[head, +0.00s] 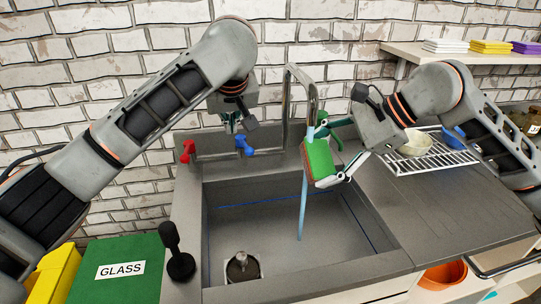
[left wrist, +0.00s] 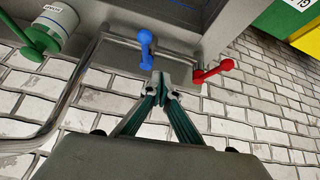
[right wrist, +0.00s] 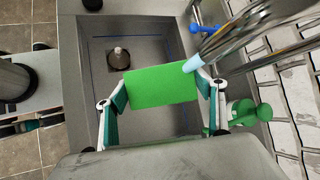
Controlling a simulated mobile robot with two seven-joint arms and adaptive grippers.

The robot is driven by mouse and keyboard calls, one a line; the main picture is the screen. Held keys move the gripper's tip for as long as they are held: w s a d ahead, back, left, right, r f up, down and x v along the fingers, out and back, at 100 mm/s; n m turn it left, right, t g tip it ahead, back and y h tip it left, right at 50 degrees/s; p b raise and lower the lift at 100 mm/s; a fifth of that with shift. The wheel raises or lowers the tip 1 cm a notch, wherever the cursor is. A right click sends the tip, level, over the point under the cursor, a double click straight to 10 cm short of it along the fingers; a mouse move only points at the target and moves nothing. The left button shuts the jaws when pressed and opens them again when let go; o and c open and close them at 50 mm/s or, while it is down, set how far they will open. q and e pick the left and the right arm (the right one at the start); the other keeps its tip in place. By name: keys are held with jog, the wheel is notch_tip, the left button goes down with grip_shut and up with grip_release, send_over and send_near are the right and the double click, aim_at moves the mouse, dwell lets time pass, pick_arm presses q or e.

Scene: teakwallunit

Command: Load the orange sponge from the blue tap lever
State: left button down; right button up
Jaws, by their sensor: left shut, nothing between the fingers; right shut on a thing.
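The sponge (head: 319,158) has a green face and an orange-red side. My right gripper (head: 329,164) is shut on it and holds it above the sink (head: 285,283). The green face (right wrist: 162,87) fills the space between the fingers in the right wrist view. The blue tap lever (head: 243,146) is on the wall side of the sink and also shows in the left wrist view (left wrist: 146,50). My left gripper (left wrist: 162,90) is shut and empty just beside the lever; contact is unclear. A pale blue water stream (head: 303,205) runs from the tap (head: 312,92) at the sponge's edge.
A red lever (head: 188,151) is left of the blue one. A green pump dispenser (right wrist: 243,112) stands close behind the sponge. A black-handled tool (head: 175,250) stands on the sink's left rim. A wire rack (head: 435,160) with bowls is at right.

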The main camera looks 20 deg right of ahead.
pick_arm(q)
notch_tip(320, 180, down, 2)
jog(key=w+a+m+t+y, duration=0.1)
jog(key=a+t, duration=0.1)
jog(key=m+t, duration=0.8)
jog(key=m, duration=0.2)
send_near(245, 148)
jog(key=w+a+r, duration=0.2)
jog(key=a, duration=0.1)
jog(key=s+d+f+m+t+h, duration=0.1)
jog(key=s+d+f+m+h, duration=0.2)
jog(key=s+d+m, duration=0.4)
jog(key=w+a, duration=0.1)
jog(key=w, duration=1)
jog(key=shift+m, duration=0.3)
jog(key=shift+a, duration=0.1)
